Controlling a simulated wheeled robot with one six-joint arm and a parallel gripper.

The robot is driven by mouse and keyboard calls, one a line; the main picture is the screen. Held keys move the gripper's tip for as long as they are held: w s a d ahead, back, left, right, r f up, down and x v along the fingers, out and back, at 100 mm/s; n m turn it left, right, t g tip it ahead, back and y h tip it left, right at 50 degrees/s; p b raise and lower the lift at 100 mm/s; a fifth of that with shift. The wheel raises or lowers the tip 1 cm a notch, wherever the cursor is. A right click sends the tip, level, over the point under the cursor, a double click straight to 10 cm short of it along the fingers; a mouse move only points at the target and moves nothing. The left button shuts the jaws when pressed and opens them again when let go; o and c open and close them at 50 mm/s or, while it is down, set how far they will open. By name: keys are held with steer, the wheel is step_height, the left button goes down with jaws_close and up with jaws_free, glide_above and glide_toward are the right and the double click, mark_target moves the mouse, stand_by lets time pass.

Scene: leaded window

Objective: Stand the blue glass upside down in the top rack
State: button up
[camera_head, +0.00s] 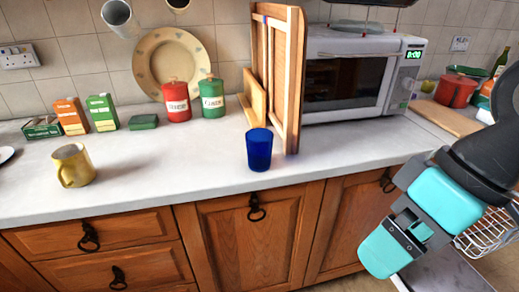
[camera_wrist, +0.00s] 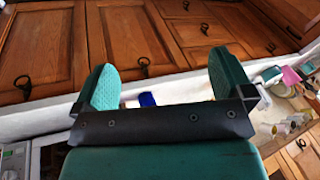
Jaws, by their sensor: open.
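The blue glass (camera_head: 259,149) stands on the pale countertop near its front edge, in front of a wooden frame; it looks upright with its mouth up. A small part of it shows in the wrist view (camera_wrist: 147,99) beyond the gripper's dark crossbar, which hides the rest. My gripper (camera_wrist: 166,80) is open, its two teal fingers apart with nothing between them. In the head view the gripper (camera_head: 385,250) is at the lower right, well apart from the glass. A wire rack (camera_head: 490,236) shows at the right edge, partly hidden by my arm.
A yellow mug (camera_head: 73,166) stands left of the glass. A tall wooden frame (camera_head: 288,75) and a microwave (camera_head: 345,72) stand behind it. Red (camera_head: 176,102) and green (camera_head: 212,98) canisters and several boxes are at the back left. The counter between mug and glass is clear.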

stand_by(0.4)
steer(key=w+a+f+n+y+b, duration=0.1)
steer(key=w+f+b, duration=0.1)
steer(key=w+a+f+n+y+b, duration=0.1)
steer(key=w+a+f+b, duration=0.1)
steer(key=w+a+f+n+y+b, duration=0.1)
steer(key=w+a+f+b, duration=0.1)
steer(key=shift+w+y, duration=0.3)
steer(key=shift+w, duration=0.1)
steer(key=n+t+y+b, duration=0.2)
steer(key=t+y+b, duration=0.6)
steer(key=t+b, duration=0.1)
glide_toward(268, 155)
steer(key=p+x, duration=0.5)
steer(key=x, duration=0.2)
steer(key=shift+w, duration=0.1)
steer(key=shift+w+f+p+x, duration=0.15)
steer(key=shift+p+x, duration=0.25)
steer(key=shift+x, duration=0.6)
steer(key=shift+w+f+p+x, duration=0.15)
steer(key=shift+p+x, duration=0.25)
steer(key=shift+x, duration=0.6)
steer(key=shift+f+p+x, duration=0.15)
steer(key=shift+p+x, duration=0.25)
steer(key=shift+x, duration=0.6)
steer(key=shift+d, duration=0.15)
steer(key=c, duration=1.2)
